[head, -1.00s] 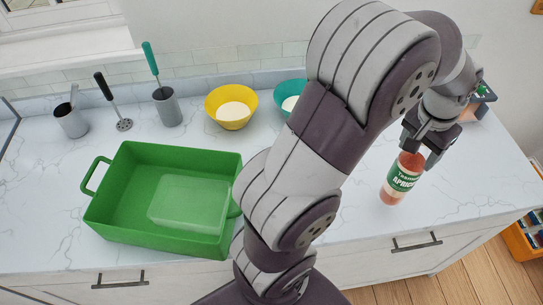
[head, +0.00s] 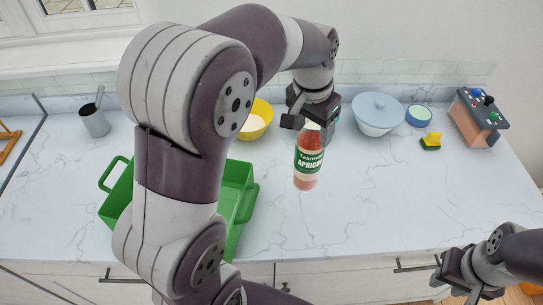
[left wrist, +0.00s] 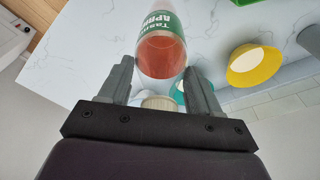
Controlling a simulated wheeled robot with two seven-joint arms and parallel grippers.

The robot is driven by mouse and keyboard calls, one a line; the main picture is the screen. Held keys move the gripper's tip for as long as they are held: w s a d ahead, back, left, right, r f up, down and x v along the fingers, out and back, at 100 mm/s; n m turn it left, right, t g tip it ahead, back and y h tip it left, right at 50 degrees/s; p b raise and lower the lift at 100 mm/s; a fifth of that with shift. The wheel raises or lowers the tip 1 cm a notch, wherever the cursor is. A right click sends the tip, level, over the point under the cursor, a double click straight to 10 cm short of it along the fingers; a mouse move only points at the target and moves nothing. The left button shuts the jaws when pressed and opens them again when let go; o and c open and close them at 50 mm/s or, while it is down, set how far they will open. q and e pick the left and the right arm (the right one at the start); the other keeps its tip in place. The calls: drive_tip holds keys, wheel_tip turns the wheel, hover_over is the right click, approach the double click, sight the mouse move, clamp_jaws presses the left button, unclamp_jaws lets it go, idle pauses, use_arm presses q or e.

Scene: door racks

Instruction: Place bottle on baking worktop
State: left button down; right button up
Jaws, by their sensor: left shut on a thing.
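The bottle (head: 309,160) has orange-red contents and a green and white apricot label. In the head view it is near upright over the middle of the pale marbled worktop (head: 390,195). My left gripper (head: 314,117) is shut around its top from above. I cannot tell whether its base touches the surface. In the left wrist view the bottle (left wrist: 161,55) lies between the two fingers (left wrist: 158,85). My right gripper (head: 462,285) is at the bottom right, in front of the worktop's edge and away from the bottle; its jaw state is unclear.
A green tray (head: 240,195) stands left of the bottle, partly behind my left arm. The worktop right of the bottle is clear.

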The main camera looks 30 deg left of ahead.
use_arm(q)
drive_tip(key=shift+w+a+f, duration=0.6)
drive_tip(key=shift+w+f, duration=0.1)
drive_tip(key=shift+w, duration=0.05)
drive_tip(key=w+a+f+p, duration=0.4)
drive_tip(key=w+a+f, duration=0.2)
drive_tip(key=f, duration=0.3)
drive_tip(key=shift+w+a+f+p, duration=0.25)
drive_tip(key=shift+w+f+p, duration=0.1)
drive_tip(key=shift+w, duration=0.15)
drive_tip(key=shift+c, duration=1)
unclamp_jaws()
drive_tip(key=shift+s, duration=0.1)
